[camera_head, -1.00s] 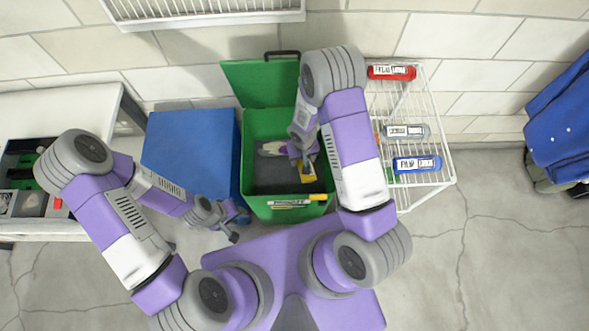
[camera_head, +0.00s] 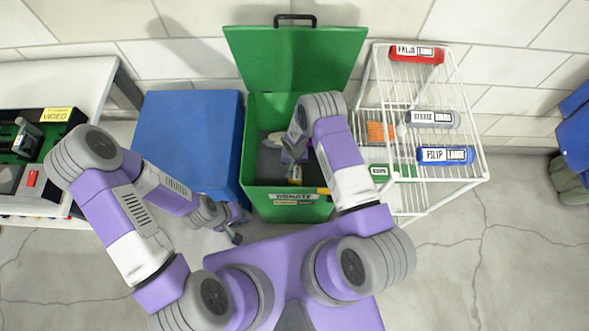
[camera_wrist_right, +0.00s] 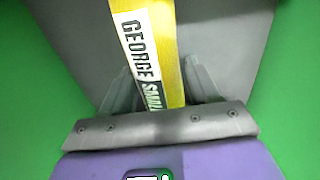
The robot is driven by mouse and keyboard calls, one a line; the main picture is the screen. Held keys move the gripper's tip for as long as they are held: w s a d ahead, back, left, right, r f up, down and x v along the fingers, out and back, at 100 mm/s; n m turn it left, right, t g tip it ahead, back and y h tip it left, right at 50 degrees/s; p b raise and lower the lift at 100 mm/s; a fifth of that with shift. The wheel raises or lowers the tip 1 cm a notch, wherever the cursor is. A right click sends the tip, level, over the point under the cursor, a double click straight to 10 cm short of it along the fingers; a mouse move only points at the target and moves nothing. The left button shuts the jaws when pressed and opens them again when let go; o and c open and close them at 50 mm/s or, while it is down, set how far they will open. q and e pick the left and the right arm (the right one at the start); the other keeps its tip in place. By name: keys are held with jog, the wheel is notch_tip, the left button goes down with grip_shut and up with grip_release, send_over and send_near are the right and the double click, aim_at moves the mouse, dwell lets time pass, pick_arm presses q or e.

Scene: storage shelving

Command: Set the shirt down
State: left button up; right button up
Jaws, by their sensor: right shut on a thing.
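My right gripper (camera_head: 297,162) reaches down into the green bin (camera_head: 250,170), whose front label reads DONATE. It is shut on a yellow shirt (camera_head: 296,176), a long narrow bundle. In the right wrist view the shirt (camera_wrist_right: 160,50) lies between the fingers (camera_wrist_right: 160,82), with a label reading GEORGE and a partly hidden word like SMALL. The grey bin floor is behind it; I cannot tell whether they touch. My left gripper (camera_head: 235,225) hangs empty in front of the blue box, and its finger gap is unclear.
The blue box (camera_head: 190,140) stands left of the bin. A white wire rack (camera_head: 470,165) at right holds red, grey and blue labelled rolls. A pale item (camera_head: 272,139) lies in the bin. The green lid (camera_head: 295,58) stands open behind.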

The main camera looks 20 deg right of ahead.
aim_at(295, 168)
notch_tip(295, 168, down, 4)
jog(key=shift+r+b, duration=0.1)
jog(key=shift+b, duration=0.7)
jog(key=o, duration=1.2)
jog(key=shift+o, duration=0.2)
notch_tip(295, 168, up, 12)
jog(key=p, duration=0.4)
jog(key=shift+r+p, duration=0.15)
jog(key=shift+p, duration=0.2)
